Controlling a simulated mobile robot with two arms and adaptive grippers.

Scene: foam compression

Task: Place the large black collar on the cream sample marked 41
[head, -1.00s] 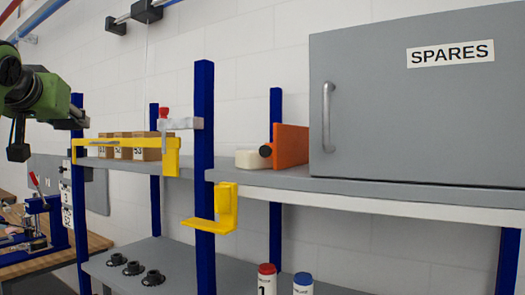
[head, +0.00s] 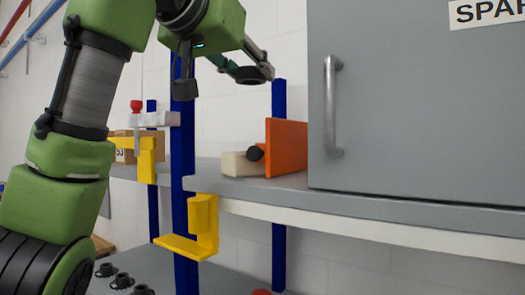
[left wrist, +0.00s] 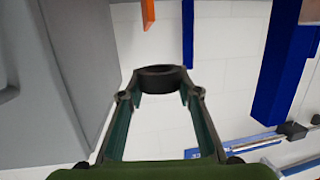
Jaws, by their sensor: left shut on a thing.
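The large black collar (head: 251,75) is between the fingertips of my left gripper (head: 243,67), which is shut on it. In the left wrist view the collar (left wrist: 160,84) shows as a thick dark ring held between the two fingers. A cream block (head: 240,163) lies on the upper shelf, below the held collar in the head view and apart from it. No number is readable on the block. A black round knob on an orange upright plate (head: 286,147) is at the block's right end. My right gripper is not in view.
A grey cabinet (head: 415,120) with a handle stands right of the orange plate. Blue posts (head: 279,120), a yellow bracket (head: 203,222), a red-topped clamp (head: 137,106) and a cardboard box (head: 152,145) are nearby. Several small black collars (head: 122,281) lie on the lower shelf.

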